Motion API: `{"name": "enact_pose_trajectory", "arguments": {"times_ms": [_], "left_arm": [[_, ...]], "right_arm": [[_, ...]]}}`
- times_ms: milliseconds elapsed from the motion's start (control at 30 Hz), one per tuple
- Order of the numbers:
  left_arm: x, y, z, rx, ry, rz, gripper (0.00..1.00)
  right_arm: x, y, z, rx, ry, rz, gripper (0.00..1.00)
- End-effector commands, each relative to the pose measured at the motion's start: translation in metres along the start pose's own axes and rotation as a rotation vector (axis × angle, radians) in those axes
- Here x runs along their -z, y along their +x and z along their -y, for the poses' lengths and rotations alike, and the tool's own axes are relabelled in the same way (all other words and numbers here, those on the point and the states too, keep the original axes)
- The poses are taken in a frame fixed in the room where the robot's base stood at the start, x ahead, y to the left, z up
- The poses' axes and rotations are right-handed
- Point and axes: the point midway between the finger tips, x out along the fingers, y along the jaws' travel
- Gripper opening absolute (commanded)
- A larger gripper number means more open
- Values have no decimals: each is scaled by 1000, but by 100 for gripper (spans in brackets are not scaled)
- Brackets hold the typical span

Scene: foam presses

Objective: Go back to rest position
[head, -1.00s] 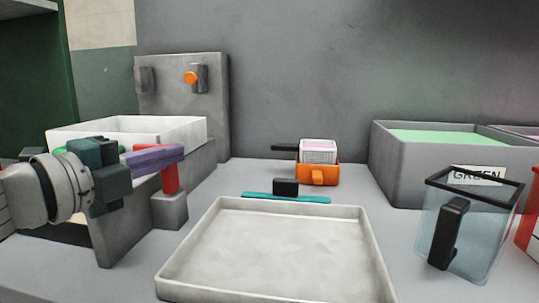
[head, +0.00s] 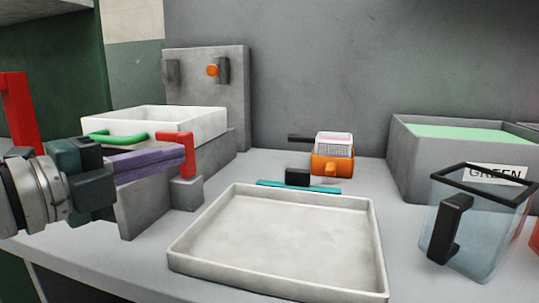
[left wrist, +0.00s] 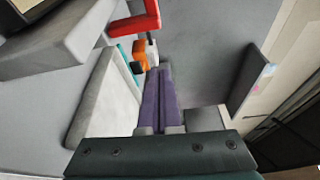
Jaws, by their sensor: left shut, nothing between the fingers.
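My left gripper (head: 186,154) comes in from the left in the head view, with a dark green body and purple fingers. The fingers are together and hold nothing. They are in front of the white bin (head: 205,122) and overlap the red handle (head: 190,143) in the picture; I cannot tell the gap between them. In the left wrist view the shut purple fingers (left wrist: 155,72) point up the picture, and the red handle (left wrist: 135,25) is above and to the left of them. My right gripper is not in view.
An empty pale tray (head: 280,240) lies on the grey counter (head: 215,205). Behind it are a teal strip (head: 325,189) and an orange container (head: 343,163). A clear jug (head: 480,235) stands at right, before a grey bin with green contents (head: 450,132). A red post (head: 17,105) is at far left.

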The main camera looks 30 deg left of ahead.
Motion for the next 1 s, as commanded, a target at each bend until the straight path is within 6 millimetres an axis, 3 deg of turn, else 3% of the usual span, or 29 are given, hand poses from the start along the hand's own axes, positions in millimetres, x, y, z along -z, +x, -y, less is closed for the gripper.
{"name": "enact_pose_trajectory", "arguments": {"times_ms": [200,467,567,667,733,867,1000], "left_arm": [[0,-23,-1,0,0,1,0],[-3,-28,8,-5,-36,30,0],[-14,-32,26,-32,-178,141,0],[-24,-46,42,-111,-432,329,0],[-20,-62,44,-209,-644,473,0],[18,-98,40,-450,-981,681,0],[83,-139,52,-745,-1230,815,0]], "right_arm": [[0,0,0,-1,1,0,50],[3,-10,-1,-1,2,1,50],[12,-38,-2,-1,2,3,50],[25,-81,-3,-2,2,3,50],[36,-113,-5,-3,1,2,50],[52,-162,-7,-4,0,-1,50],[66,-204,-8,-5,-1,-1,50]]}}
